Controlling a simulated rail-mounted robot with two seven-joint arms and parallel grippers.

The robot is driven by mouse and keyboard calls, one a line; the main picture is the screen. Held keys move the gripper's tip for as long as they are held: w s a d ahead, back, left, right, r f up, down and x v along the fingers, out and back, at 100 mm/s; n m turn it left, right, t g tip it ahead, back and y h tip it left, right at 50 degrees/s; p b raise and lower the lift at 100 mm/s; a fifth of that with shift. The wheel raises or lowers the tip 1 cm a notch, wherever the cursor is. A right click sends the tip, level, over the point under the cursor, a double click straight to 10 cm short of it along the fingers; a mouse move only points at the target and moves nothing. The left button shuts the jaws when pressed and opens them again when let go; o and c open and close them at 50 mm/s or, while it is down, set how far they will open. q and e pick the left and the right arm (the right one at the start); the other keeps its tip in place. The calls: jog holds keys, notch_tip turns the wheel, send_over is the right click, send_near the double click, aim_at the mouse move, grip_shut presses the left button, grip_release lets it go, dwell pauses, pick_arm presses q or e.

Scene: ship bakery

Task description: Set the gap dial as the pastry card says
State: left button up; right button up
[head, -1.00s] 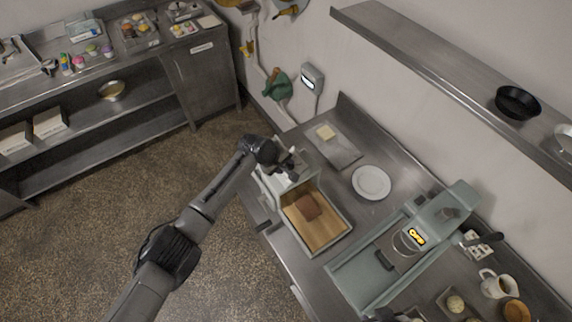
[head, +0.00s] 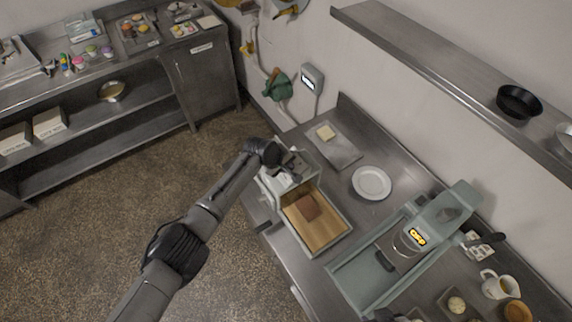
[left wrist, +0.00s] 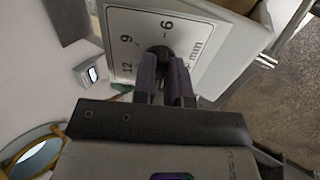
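The gap dial is a dark round knob (left wrist: 159,53) on a white plate (left wrist: 125,24) marked 12, 9, 6 and mm in the left wrist view. My left gripper (left wrist: 165,72) has its two fingers close together on the knob and looks shut on it; the fingers hide much of the knob and any pointer. In the head view my left gripper (head: 289,168) is at the white machine (head: 270,185) by the table's left edge. A small white card with dark marks (head: 494,239), perhaps the pastry card, stands at the right; its print is unreadable. My right gripper is not seen.

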pick_arm(q)
grip_shut()
